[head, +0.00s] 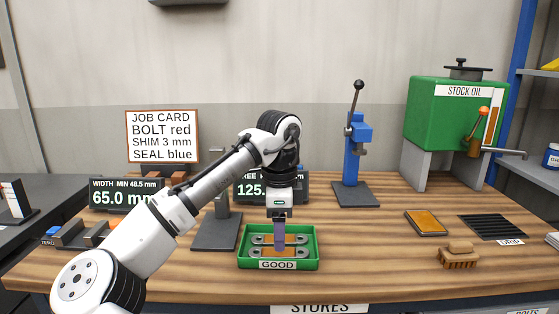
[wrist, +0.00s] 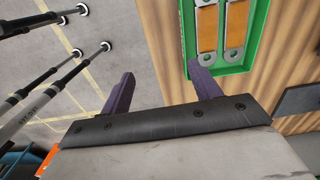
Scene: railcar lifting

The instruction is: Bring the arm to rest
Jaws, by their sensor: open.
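My arm reaches from the lower left of the head view to above the green tray marked GOOD (head: 314,261). My gripper (head: 280,248) points down over the tray, and its near finger covers part of what lies inside. In the wrist view my gripper (wrist: 161,85) has its two purple fingers spread apart with nothing between them. Two orange-and-grey links (head: 262,252) lie side by side in the tray; both also show in the wrist view (wrist: 207,28). From the head view I cannot tell the exact height of the fingers above the links.
A blue press (head: 357,150) stands behind the tray, with a green oil tank (head: 455,115) at right. Display screens (head: 125,194) and a job card (head: 162,136) stand at the back left. An orange pad (head: 426,222) and a brush (head: 459,256) lie right. Bench between is clear.

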